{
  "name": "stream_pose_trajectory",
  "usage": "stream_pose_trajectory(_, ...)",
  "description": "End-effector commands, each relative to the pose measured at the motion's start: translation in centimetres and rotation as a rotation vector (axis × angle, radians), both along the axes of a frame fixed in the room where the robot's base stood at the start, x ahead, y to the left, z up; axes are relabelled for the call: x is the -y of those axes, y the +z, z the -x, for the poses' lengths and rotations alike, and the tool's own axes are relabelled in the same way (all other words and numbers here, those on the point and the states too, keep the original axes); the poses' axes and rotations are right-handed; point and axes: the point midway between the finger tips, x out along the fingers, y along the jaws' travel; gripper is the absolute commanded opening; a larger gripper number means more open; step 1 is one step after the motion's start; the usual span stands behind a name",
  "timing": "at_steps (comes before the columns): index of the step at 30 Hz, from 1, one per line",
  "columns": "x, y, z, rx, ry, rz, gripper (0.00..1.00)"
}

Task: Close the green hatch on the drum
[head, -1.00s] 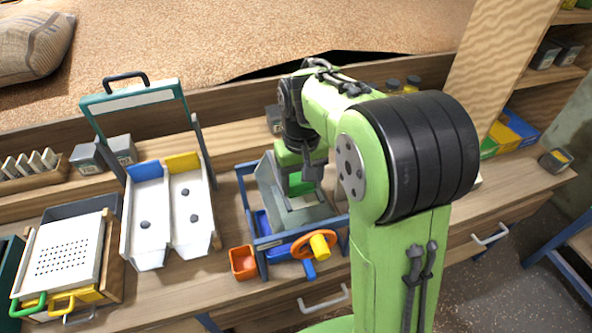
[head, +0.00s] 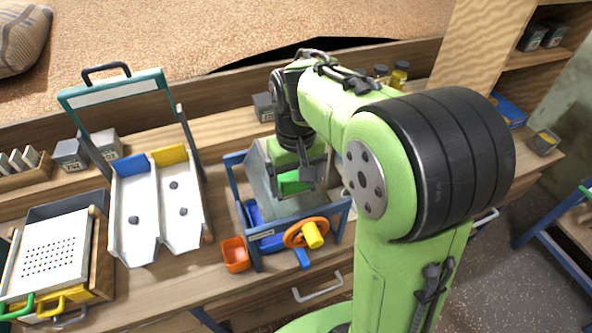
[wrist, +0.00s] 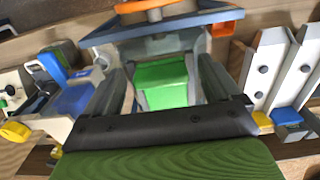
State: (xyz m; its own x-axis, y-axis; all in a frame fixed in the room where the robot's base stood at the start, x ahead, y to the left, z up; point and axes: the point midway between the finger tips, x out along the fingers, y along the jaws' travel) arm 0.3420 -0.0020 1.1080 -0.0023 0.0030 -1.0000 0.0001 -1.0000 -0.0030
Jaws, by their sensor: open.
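The drum (head: 259,180) is a grey, slant-sided body in a blue frame on the bench. Its green hatch (head: 294,183) shows on the side near my arm. In the wrist view the green hatch (wrist: 165,88) appears as a bright green panel with a pale edge, between my fingers. I cannot tell its exact angle. My gripper (head: 310,170) is open at the drum, its dark fingers close to the hatch. In the wrist view my gripper (wrist: 163,68) has one finger on each side of the panel, with no clear contact visible. My arm partly covers the drum's right side.
An orange wheel (head: 294,236) with a yellow knob sits at the drum's front. An orange bin (head: 236,255) stands left of it. A white two-lane chute (head: 133,205) and a perforated tray (head: 50,252) stand further left. Bottles (head: 399,76) stand behind my arm.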

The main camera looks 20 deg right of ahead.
Motion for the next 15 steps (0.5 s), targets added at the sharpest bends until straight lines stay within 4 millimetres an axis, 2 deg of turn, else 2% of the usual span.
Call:
stream_pose_trajectory(5,0.0,3.3,-0.1,0.006,0.000,0.000,0.90)
stream_pose_trajectory(15,0.1,12.9,-0.1,0.005,-0.001,0.000,0.90)
